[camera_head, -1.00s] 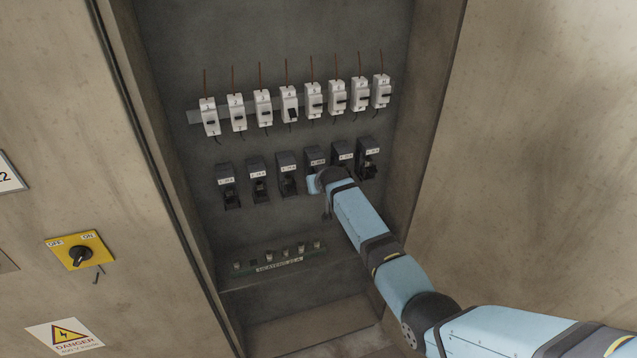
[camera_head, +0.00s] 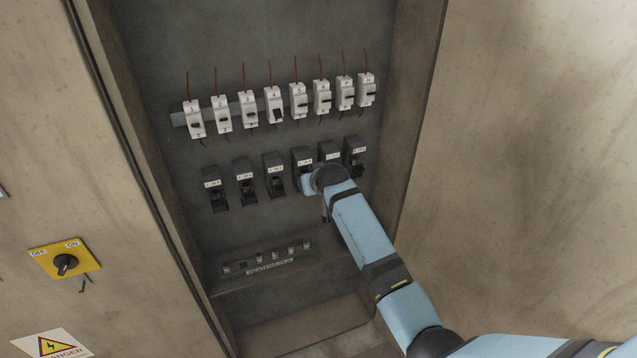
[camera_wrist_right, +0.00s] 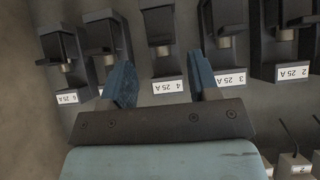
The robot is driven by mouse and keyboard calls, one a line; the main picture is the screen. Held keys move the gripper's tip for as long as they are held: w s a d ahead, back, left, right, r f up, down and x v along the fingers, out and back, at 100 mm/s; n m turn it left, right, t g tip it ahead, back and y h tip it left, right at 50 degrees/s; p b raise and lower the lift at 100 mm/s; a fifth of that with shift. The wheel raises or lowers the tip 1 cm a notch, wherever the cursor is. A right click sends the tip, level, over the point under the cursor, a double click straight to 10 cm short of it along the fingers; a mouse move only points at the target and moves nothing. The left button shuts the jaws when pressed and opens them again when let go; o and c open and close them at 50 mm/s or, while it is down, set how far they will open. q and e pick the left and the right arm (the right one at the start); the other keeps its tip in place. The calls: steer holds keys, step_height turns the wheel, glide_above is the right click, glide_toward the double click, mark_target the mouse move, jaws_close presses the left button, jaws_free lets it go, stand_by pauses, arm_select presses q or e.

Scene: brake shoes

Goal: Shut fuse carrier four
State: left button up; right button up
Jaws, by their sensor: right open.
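A row of black fuse carriers is on the back panel of the cabinet. Fuse carrier four (camera_head: 302,157) is fourth from the left in the head view, its lower part hidden by my right gripper (camera_head: 307,185). In the right wrist view, which is upside down, fuse carrier four (camera_wrist_right: 158,30) stands above its "4 25 A" label. My right gripper (camera_wrist_right: 165,82) is open and empty, its two blue fingers on either side of that label. I cannot tell whether they touch the carrier. My left gripper is not in view.
Carrier three (camera_head: 273,175) and carrier five (camera_head: 329,151) sit close on either side. A row of white breakers (camera_head: 274,104) is above, and a labelled strip of small parts (camera_head: 268,262) below. The cabinet's right side wall (camera_head: 408,110) is near my arm.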

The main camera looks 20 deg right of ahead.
steer(key=v, duration=0.5)
steer(key=shift+s+r, duration=0.1)
steer(key=shift+s, duration=0.05)
steer(key=s+f+n, duration=0.1)
steer(key=s+f, duration=1.4)
steer(key=s, duration=0.2)
steer(key=s+a+f+y, duration=0.1)
steer(key=s+f, duration=0.1)
steer(key=s, duration=0.9)
steer(key=s+a+f+n+t+y, duration=0.1)
steer(key=s+a+f, duration=0.1)
steer(key=s, duration=1)
steer(key=shift+f+n+y, duration=0.3)
steer(key=shift+y, duration=0.1)
steer(key=shift+a, duration=0.1)
